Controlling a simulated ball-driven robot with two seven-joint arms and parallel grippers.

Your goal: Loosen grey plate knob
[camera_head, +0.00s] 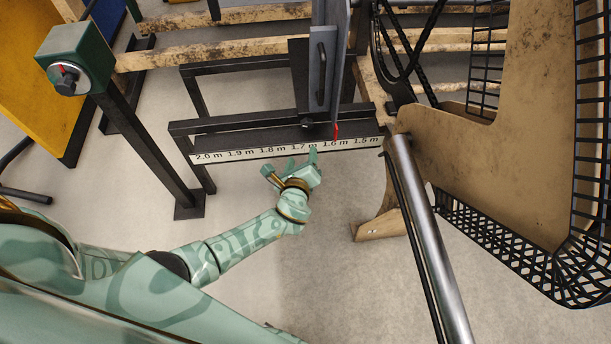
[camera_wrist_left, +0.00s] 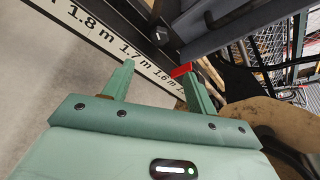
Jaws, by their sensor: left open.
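The grey plate (camera_head: 320,88) stands upright above the dark rail and carries a black handle. A small dark knob (camera_head: 306,122) sits low beside the plate, above the scale; it also shows in the left wrist view (camera_wrist_left: 161,36). A red pointer (camera_head: 336,131) at the plate's foot stands near the 1.6 m mark. My left gripper (camera_head: 290,163) is open and empty, just in front of and below the scale. In the left wrist view its two fingers (camera_wrist_left: 156,70) point toward the knob, apart from it. My right gripper is not in view.
The white scale strip (camera_head: 245,153) runs from 2.0 m to 1.5 m along the dark rail. A green box with a knob (camera_head: 66,79) tops a post at left. A steel tube (camera_head: 425,235) and black mesh guard (camera_head: 500,235) stand at right. The floor below is clear.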

